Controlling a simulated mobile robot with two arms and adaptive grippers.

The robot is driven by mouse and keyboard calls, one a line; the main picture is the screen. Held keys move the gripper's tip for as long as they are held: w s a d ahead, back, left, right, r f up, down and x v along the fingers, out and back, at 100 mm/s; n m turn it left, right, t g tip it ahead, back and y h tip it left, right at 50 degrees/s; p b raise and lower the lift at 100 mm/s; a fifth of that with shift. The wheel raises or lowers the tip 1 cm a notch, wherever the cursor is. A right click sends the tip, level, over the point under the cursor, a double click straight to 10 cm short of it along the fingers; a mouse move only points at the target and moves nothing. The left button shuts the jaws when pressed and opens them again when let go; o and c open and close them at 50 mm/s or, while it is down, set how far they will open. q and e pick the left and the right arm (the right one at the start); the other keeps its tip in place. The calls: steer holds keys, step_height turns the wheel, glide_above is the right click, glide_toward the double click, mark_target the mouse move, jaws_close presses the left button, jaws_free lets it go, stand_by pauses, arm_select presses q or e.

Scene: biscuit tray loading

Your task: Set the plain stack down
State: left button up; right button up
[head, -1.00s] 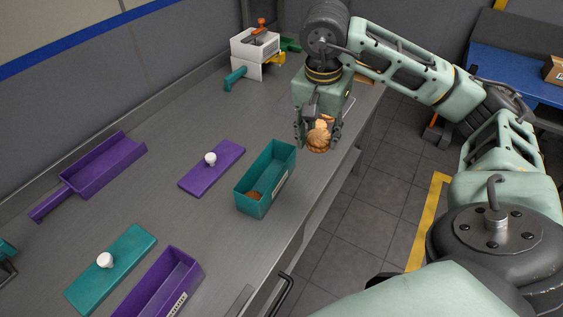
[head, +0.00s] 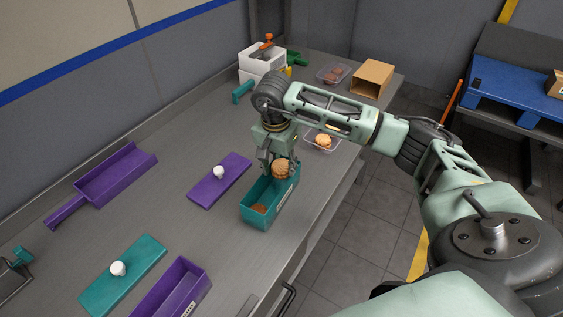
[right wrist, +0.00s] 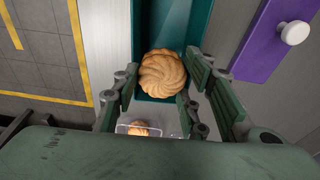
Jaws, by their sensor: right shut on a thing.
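The plain stack (head: 281,169) of round golden biscuits is in my right gripper (head: 273,168), over the far end of the teal tray (head: 259,217). In the right wrist view the stack (right wrist: 163,75) sits between the two fingers (right wrist: 158,88), with the teal tray (right wrist: 199,25) under it. The fingers are shut on it. A biscuit (head: 260,208) lies inside the near end of the teal tray. I cannot tell whether the stack touches the tray floor.
A purple lid (head: 205,195) and a teal lid (head: 140,270) with white knobs lie left of the tray. A purple tray (head: 160,300) is near the front. A clear box (head: 312,146) with a biscuit and a cardboard box (head: 372,78) stand behind.

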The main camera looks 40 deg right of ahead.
steer(key=shift+s+a+f, duration=0.15)
steer(key=shift+s+f, duration=0.1)
steer(key=shift+f, duration=0.45)
steer(key=shift+o, duration=0.6)
steer(key=shift+s+a+f+b, duration=0.1)
steer(key=shift+s+f+b, duration=0.1)
steer(key=shift+b, duration=0.3)
steer(key=shift+o, duration=1)
steer(key=shift+f, duration=0.3)
steer(key=o, duration=0.4)
steer(key=shift+w, duration=0.2)
steer(key=shift+o, duration=0.2)
steer(key=shift+r, duration=0.1)
